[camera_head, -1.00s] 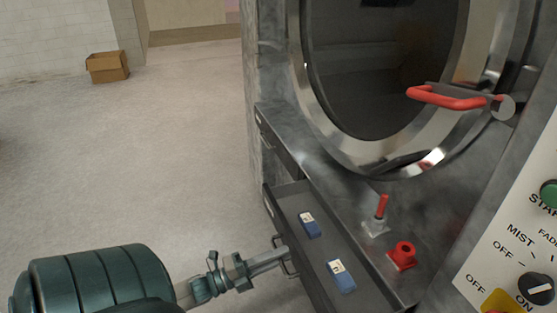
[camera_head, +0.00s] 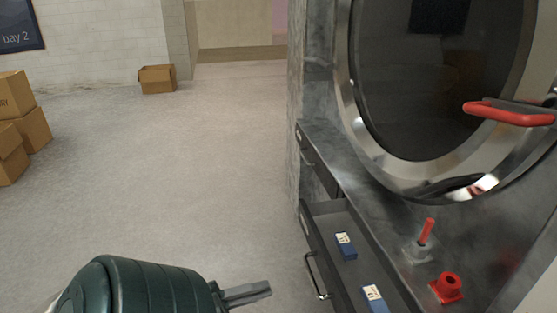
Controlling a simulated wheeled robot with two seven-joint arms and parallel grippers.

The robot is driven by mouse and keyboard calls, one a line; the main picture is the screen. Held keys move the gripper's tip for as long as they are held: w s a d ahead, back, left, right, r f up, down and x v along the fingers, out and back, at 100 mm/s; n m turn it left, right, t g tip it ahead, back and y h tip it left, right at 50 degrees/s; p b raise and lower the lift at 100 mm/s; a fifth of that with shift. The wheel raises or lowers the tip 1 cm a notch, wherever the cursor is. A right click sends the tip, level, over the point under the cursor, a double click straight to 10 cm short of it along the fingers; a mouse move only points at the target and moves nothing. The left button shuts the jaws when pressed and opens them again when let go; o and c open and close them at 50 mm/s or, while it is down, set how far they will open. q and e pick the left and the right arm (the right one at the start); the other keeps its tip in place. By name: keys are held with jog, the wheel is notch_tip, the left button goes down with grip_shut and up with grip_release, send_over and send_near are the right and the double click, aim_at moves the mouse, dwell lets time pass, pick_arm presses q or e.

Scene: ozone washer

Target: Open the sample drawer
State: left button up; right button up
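The sample drawer (camera_head: 352,211) is pulled out from the lower front of the grey metal washer. Two small blue-and-white packs lie in it, one farther back (camera_head: 345,246) and one nearer (camera_head: 373,298). Its bar handle (camera_head: 311,270) is on the drawer's left-facing front. My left gripper (camera_head: 268,289) is to the left of the handle, with a visible gap between them. Its fingers overlap from this angle, so I cannot tell how far apart they are. Nothing shows held in it. My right gripper is out of view.
Above the drawer is a second, closed drawer (camera_head: 318,165). The washer has a round door with a red handle (camera_head: 508,112), a red lever (camera_head: 426,231) and a red knob (camera_head: 447,287). Cardboard boxes (camera_head: 157,79) stand far off.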

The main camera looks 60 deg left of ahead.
pick_arm(q)
jog(key=v, duration=0.3)
jog(key=shift+f, duration=0.1)
dwell(0.7)
jog(key=w+d+f+n+g+y, duration=0.1)
jog(key=d+f+n+g+y, duration=0.15)
jog(key=f+n, duration=0.45)
jog(key=w+d+f+n+g+y, duration=0.15)
jog(key=d+f, duration=0.25)
jog(key=f, duration=0.7)
jog(key=d+f+n+g+y, duration=0.1)
jog(key=d+f+n+y, duration=0.3)
jog(key=f, duration=0.5)
jog(key=s+d+f+n+g+h, duration=0.1)
jog(key=d+f+n+g, duration=0.2)
jog(key=d+f, duration=0.5)
jog(key=d+f+n+g+h, duration=0.1)
jog(key=d+f+n+g, duration=0.2)
jog(key=d+f, duration=0.4)
jog(key=d+n, duration=0.1)
jog(key=d, duration=0.5)
jog(key=shift+s+d+f+g, duration=0.25)
jog(key=shift+s+f+g, duration=0.05)
jog(key=shift+s+f, duration=0.1)
jog(key=shift+r+n, duration=0.1)
jog(key=shift+n, duration=0.15)
